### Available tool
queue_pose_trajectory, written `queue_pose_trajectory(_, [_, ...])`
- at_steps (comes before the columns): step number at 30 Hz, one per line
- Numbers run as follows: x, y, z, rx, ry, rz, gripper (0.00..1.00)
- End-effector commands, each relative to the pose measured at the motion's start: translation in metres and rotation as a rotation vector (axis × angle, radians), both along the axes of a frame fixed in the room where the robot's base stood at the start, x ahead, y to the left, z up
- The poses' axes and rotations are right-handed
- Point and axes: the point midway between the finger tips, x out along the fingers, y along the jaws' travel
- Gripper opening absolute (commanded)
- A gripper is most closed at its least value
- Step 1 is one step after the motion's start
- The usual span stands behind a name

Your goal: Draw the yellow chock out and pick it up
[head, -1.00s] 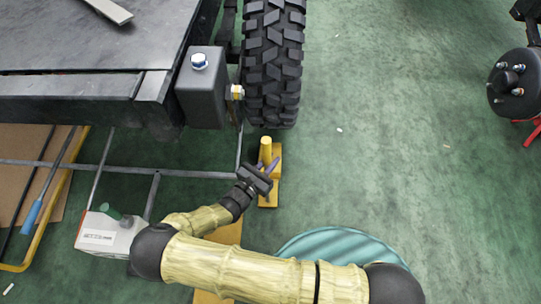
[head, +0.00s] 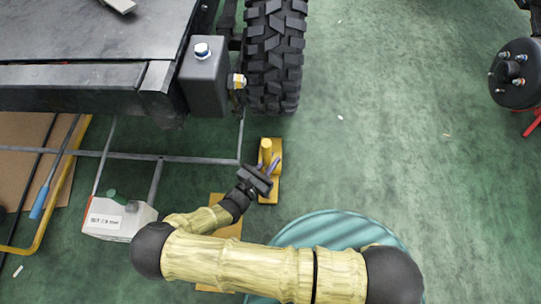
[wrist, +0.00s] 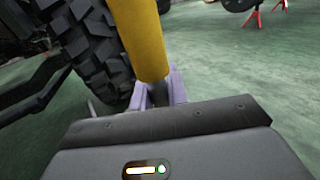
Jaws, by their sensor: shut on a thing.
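The chock's base is hidden in the wrist view.
A black chassis with a dark box (head: 203,80) is at the upper left. A white container (head: 118,218) and a blue-handled tool (head: 40,200) lie at the left. A teal ribbed round thing (head: 335,228) is below my arm. Floor at the right is clear up to a black hub (head: 514,72).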

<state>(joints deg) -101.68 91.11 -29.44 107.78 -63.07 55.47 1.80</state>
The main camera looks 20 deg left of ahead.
Motion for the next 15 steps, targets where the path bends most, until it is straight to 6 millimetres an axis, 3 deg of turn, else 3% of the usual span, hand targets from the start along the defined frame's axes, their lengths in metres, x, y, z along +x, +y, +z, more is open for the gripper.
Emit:
queue_pose_trajectory(14, [-0.0132,-0.0034,-0.0029,0.0,0.008,0.0,0.0])
queue_pose_trajectory(15, [-0.0131,-0.0033,-0.0029,0.0,0.008,0.0,0.18])
